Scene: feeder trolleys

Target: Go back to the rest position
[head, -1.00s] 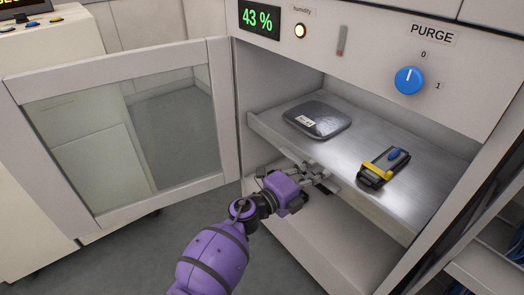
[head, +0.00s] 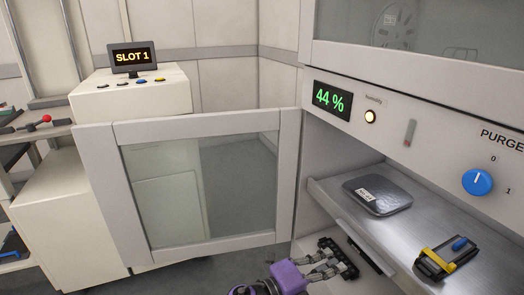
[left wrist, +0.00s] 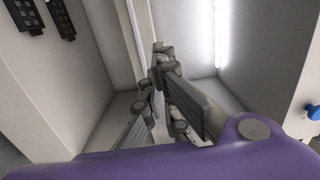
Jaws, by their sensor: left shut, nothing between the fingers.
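My left gripper (head: 340,258) is at the bottom of the head view, in front of the open cabinet and below its shelf (head: 425,220). Its fingers are shut with nothing between them. In the left wrist view the grey fingers (left wrist: 165,85) show against pale cabinet walls. My right gripper is not in view. A dark grey sealed bag (head: 378,196) with a white label lies on the shelf. A black and yellow feeder (head: 446,258) with a blue part lies nearer the front. Both are apart from the gripper.
The cabinet door (head: 290,190) stands open to the left, close to my left arm. A console (head: 131,57) reads SLOT 1.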

